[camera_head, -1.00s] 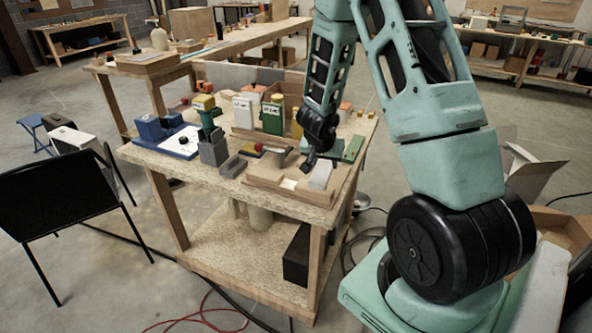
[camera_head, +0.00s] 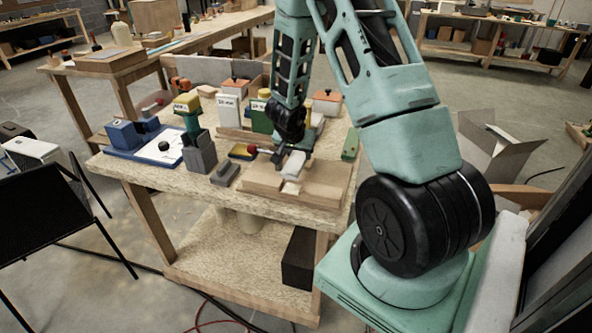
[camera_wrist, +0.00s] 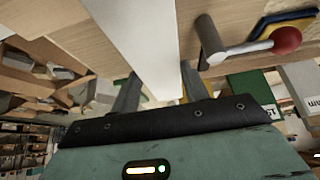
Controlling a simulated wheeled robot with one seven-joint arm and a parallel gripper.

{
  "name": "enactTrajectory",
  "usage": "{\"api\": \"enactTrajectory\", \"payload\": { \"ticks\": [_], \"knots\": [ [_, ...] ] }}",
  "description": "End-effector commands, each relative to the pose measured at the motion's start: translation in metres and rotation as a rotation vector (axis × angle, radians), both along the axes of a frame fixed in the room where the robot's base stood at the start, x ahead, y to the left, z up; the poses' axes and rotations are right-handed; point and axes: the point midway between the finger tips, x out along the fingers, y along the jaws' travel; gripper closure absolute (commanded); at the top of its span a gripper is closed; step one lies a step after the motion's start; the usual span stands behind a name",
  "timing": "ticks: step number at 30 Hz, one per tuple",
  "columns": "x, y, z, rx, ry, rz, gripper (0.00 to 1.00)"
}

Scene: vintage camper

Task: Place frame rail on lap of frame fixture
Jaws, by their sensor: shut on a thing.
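The frame rail (camera_head: 293,165) is a pale, whitish bar. My gripper (camera_head: 290,152) is shut on it and holds it over the frame fixture (camera_head: 318,192), a light wooden block on the workbench. In the wrist view the rail (camera_wrist: 143,40) runs away from between my two fingers (camera_wrist: 160,92), with wood on both sides. A small white patch (camera_head: 291,188) shows on the fixture just in front of the rail. A clamp lever with a red knob (camera_head: 253,149) stands by the fixture; the knob also shows in the wrist view (camera_wrist: 287,40). I cannot tell whether the rail touches the fixture.
Grey blocks (camera_head: 226,173), a green-and-yellow tool (camera_head: 189,112), a blue device on a tray (camera_head: 124,134), and labelled boxes (camera_head: 228,107) crowd the workbench (camera_head: 165,178) left of and behind the fixture. A green block (camera_head: 350,145) lies to the right.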

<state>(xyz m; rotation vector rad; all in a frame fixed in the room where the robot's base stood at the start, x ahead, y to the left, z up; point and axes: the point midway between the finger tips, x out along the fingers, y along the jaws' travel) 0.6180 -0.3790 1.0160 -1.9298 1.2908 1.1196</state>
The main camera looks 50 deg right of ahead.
Motion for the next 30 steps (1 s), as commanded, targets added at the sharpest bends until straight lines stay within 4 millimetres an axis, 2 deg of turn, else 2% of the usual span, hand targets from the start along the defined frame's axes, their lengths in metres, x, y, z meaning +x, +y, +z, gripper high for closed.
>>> {"api": "enactTrajectory", "payload": {
  "ticks": [1,5,12,25,26,27,30],
  "knots": [
    [0.000,0.000,-0.009,0.002,0.000,-0.001,0.84],
    [0.000,0.000,-0.019,0.001,0.001,0.000,0.84],
    [0.000,0.000,-0.049,0.001,0.000,0.000,0.84],
    [0.001,0.000,-0.056,0.000,-0.002,0.001,0.84],
    [0.001,0.000,-0.055,0.000,-0.002,0.001,0.47],
    [0.001,0.000,-0.054,0.000,-0.002,0.001,0.36],
    [0.001,0.000,-0.054,0.000,-0.002,0.001,0.33]
  ]
}}
